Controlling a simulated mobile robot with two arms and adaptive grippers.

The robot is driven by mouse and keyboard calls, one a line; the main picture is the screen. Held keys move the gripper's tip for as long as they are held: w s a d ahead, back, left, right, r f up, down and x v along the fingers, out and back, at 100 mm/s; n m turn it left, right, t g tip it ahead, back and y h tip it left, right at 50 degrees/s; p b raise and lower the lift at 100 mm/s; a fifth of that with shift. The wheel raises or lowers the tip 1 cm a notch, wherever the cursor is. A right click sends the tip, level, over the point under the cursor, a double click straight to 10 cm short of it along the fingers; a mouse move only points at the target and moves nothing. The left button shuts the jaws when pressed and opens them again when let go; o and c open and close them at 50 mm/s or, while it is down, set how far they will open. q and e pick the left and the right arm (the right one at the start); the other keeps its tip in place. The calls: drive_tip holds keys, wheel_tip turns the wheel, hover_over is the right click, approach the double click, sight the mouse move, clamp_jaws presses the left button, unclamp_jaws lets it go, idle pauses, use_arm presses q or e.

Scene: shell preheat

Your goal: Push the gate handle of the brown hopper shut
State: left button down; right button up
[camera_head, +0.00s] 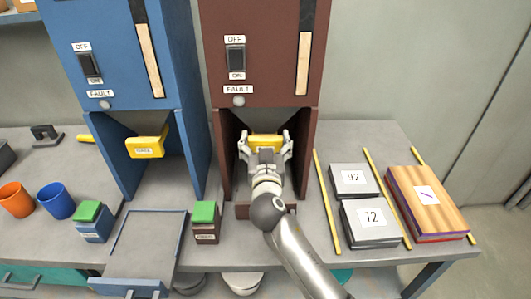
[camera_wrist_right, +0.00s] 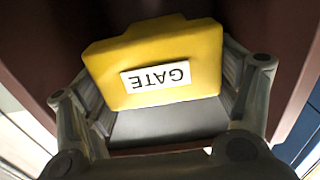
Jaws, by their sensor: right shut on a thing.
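The brown hopper (camera_head: 265,60) stands at the back of the bench, with an opening under its body. Its yellow gate handle (camera_head: 266,141) sits in that opening. My right gripper (camera_head: 265,146) reaches into the opening and is shut on the handle, one finger on each side. In the right wrist view the yellow handle (camera_wrist_right: 160,62) fills the space between the fingers, and its GATE label is upside down. My wrist hides the handle's lower part in the head view. My left gripper is not in view.
A blue hopper (camera_head: 125,50) with its own yellow gate handle (camera_head: 147,147) stands to the left. A brown box with a green top (camera_head: 205,211) is left of my arm.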

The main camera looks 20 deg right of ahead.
drive_tip(key=shift+w+d+r, duration=0.1)
drive_tip(key=shift+w+r, duration=0.05)
drive_tip(key=o, duration=1.1)
drive_tip(key=shift+o, duration=1.3)
drive_tip(key=shift+w, duration=0.2)
drive_tip(key=shift+s, duration=0.2)
drive_tip(key=v, duration=1.2)
drive_tip(key=shift+w, duration=0.1)
